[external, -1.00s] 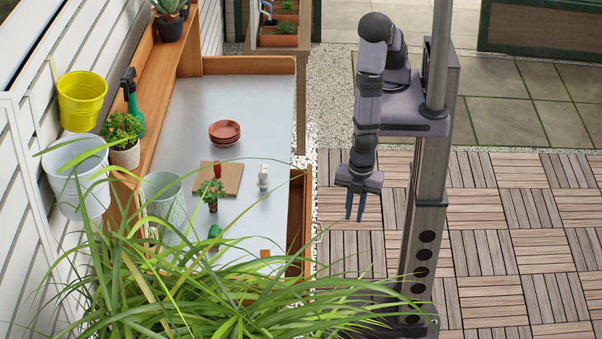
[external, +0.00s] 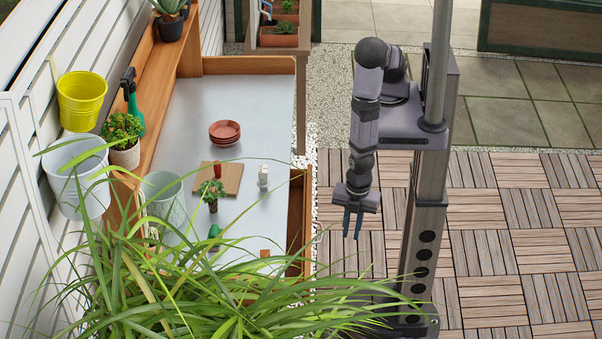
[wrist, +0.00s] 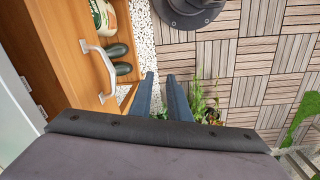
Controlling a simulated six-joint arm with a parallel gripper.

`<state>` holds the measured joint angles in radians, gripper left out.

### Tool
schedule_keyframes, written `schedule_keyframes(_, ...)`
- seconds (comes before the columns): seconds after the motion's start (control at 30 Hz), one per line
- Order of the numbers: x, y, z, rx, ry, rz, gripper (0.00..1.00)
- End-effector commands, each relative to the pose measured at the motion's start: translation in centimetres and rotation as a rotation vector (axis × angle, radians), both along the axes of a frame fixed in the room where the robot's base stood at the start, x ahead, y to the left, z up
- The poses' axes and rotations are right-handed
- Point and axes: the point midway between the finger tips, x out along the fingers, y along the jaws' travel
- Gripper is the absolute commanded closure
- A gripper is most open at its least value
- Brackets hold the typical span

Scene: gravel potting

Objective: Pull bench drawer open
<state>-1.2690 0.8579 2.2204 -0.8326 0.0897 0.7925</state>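The bench drawer's silver bar handle (wrist: 100,64) shows at the left in the wrist view, on an orange-brown wooden front (wrist: 52,62). In the external view the wooden drawer part (external: 307,222) is at the right side of the potting bench (external: 262,110); its handle cannot be made out there. How far the drawer stands open I cannot tell. My gripper (external: 353,225) is to the right of the bench, pointing down, clear of the wood. In the wrist view my gripper (wrist: 160,88) has its two dark fingers apart with nothing between them, to the right of the handle and not touching it.
On the bench top are stacked terracotta saucers (external: 225,131), a wooden board (external: 228,177) and a small plant (external: 212,193). Long grass leaves (external: 230,300) cover the bench's near end. Dark boots (wrist: 120,60) stand near the handle in the wrist view. The wooden deck (external: 500,220) is open at right.

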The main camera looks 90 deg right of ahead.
Motion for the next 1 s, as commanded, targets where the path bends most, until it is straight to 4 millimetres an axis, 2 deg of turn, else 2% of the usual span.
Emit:
schedule_keyframes(0.03, 0.00, 0.00, 0.01, 0.000, 0.000, 0.000, 0.89)
schedule_keyframes(0.1, 0.00, 0.00, 0.01, 0.000, 0.000, 0.000, 1.00)
schedule_keyframes(1.0, 0.00, -0.01, 0.01, 0.000, 0.000, 0.001, 1.00)
